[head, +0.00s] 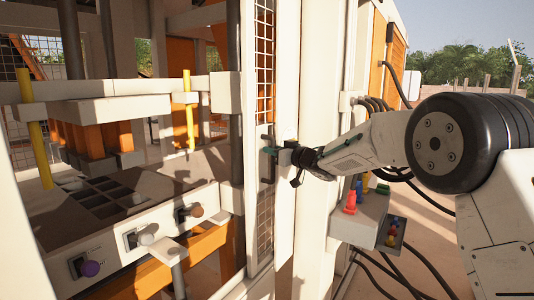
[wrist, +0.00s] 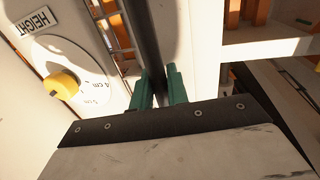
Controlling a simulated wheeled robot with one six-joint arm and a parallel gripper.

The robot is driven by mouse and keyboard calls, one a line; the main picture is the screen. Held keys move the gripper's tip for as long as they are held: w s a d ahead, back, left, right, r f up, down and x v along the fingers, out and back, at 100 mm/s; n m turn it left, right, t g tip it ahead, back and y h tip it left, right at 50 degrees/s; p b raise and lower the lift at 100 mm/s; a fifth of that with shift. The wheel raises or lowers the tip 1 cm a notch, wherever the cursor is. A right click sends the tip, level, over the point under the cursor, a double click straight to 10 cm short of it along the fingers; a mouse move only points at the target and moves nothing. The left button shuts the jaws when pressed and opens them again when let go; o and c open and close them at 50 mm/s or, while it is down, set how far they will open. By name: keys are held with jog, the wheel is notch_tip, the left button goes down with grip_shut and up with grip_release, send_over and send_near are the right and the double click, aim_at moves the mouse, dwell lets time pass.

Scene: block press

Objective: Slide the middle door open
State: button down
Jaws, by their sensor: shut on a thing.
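The door's far edge and track cannot be made out. I cannot tell how far the door is slid.
Left is the press with a block mould (head: 105,200), yellow posts (head: 35,130) and a front panel of knobs (head: 145,236). Right are a control box with coloured levers (head: 360,215) and hanging cables (head: 400,180). The wrist view shows a HEIGHT dial (wrist: 62,84).

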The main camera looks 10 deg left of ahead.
jog(key=shift+w+d, duration=0.1)
jog(key=shift+w, duration=0.15)
jog(key=c, duration=1.5)
grip_release()
jog(key=shift+o, duration=0.2)
jog(key=shift+s, duration=0.15)
jog(key=v, duration=0.7)
jog(key=shift+s+d, duration=0.2)
jog(key=shift+d, duration=0.05)
